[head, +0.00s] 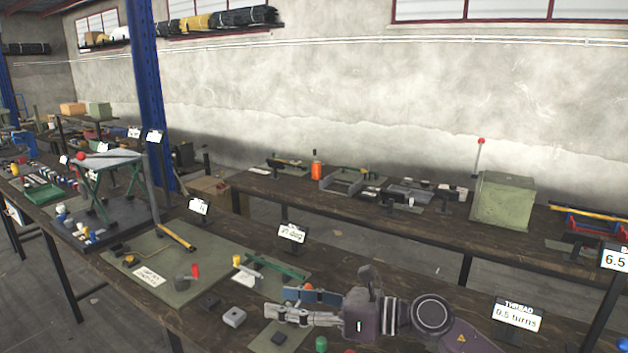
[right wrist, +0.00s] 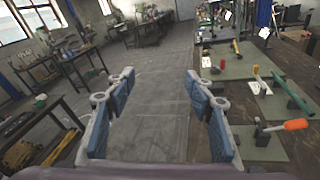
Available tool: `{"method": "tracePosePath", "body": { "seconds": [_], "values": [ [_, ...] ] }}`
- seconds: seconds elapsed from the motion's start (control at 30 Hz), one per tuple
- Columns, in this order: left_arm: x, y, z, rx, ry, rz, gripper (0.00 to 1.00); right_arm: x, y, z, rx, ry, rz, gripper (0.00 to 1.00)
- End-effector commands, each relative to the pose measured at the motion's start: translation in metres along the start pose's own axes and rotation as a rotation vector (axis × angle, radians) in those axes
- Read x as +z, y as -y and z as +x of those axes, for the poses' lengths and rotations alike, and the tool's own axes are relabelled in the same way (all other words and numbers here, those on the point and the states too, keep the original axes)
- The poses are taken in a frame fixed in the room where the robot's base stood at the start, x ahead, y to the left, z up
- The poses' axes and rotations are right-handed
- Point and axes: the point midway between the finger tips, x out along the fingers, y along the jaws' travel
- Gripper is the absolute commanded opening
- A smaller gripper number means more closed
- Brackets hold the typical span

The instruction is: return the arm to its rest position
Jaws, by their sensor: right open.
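My right gripper (head: 278,304) is open and empty above the front edge of the near dark wooden table (head: 395,278), its fingers pointing left. In the right wrist view the gripper (right wrist: 160,76) has its blue-padded fingers spread wide, with only grey floor between them. My right arm (head: 470,340) comes in from the lower right. My left gripper is in neither view.
A green mat (head: 150,285) on the table holds a yellow-handled tool (head: 176,236) and small parts. A green bar tool (head: 275,266) lies behind my gripper. A sign (head: 518,317) stands to the right. Open floor (right wrist: 150,120) shows beside the table.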

Motion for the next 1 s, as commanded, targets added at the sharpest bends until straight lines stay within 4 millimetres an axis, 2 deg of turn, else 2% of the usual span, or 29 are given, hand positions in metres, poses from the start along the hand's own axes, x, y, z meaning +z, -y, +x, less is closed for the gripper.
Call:
{"method": "tracePosePath", "body": {
  "seconds": [0.07, 0.13, 0.2, 0.27, 0.37, 0.47, 0.53, 0.63, 0.73, 0.8, 0.9, 0.97, 1.0],
  "values": [
    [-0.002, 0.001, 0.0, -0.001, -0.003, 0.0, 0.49, 0.021, -0.013, 0.004, -0.018, 0.196, 0.199, 0.49],
    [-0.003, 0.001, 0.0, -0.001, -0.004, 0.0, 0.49, 0.039, -0.011, -0.004, -0.049, 0.36, 0.384, 0.49],
    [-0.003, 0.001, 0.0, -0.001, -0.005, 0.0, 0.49, 0.05, -0.002, -0.02, -0.09, 0.517, 0.577, 0.49],
    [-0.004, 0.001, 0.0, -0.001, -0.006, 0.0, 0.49, 0.051, 0.01, -0.038, -0.132, 0.644, 0.749, 0.49],
    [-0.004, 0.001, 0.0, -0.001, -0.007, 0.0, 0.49, 0.035, 0.035, -0.075, -0.216, 0.843, 1.044, 0.49],
    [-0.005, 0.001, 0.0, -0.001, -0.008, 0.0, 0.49, -0.003, 0.057, -0.117, -0.32, 1.028, 1.343, 0.49],
    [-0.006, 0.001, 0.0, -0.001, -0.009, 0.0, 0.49, -0.042, 0.066, -0.147, -0.409, 1.149, 1.549, 0.49],
    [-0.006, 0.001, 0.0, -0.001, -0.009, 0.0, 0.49, -0.108, 0.066, -0.187, -0.553, 1.304, 1.831, 0.49],
    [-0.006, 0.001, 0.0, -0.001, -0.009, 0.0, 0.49, -0.175, 0.049, -0.22, -0.711, 1.435, 2.076, 0.49],
    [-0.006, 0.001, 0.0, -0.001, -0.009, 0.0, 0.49, -0.219, 0.028, -0.239, -0.828, 1.511, 2.224, 0.49],
    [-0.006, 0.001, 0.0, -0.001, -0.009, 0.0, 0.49, -0.266, -0.005, -0.26, -0.98, 1.594, 2.386, 0.49],
    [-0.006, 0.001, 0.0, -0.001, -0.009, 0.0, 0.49, -0.288, -0.024, -0.27, -1.062, 1.631, 2.461, 0.49],
    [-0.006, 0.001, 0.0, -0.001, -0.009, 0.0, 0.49, -0.301, -0.037, -0.275, 1.075, -1.593, -2.415, 0.49]
  ]
}}
